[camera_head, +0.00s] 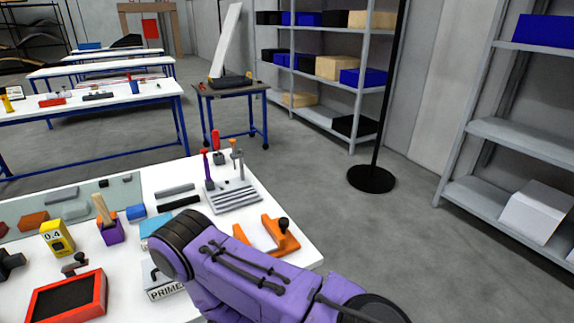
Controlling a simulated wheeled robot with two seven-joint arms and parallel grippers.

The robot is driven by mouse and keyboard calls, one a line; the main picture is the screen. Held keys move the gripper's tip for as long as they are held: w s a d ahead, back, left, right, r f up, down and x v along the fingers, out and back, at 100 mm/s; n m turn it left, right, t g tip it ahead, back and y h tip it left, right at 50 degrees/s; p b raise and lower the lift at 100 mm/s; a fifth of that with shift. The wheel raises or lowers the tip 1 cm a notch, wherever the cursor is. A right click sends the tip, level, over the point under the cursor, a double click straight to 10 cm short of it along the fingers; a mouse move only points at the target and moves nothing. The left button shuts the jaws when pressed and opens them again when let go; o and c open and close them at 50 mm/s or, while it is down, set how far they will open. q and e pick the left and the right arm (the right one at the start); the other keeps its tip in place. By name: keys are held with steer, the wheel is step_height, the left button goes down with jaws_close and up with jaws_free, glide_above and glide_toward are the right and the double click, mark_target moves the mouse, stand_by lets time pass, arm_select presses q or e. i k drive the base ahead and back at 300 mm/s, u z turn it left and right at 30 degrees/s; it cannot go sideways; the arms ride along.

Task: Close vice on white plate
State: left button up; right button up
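A tall white plate (227,42) stands tilted on a small grey table (222,92), its top leaning right. Its lower end meets a dark, low block (231,81) that looks like the vice. The block is too small in the picture to tell whether its jaws touch the plate. A purple arm link of mine crosses the lower middle of the view over the near bench. Neither of my grippers shows, and both are far from the plate as far as I can see.
A near white bench (308,258) holds an orange U-shaped tool (285,243), a red tray (97,292), a yellow box (57,238) and hand tools. A black pole base (371,179) and shelves (520,140) stand right. Grey floor is open between.

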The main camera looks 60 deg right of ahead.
mark_target(283, 221)
steer(key=k, duration=0.7)
steer(key=z, duration=1.2)
steer(key=i, duration=0.45)
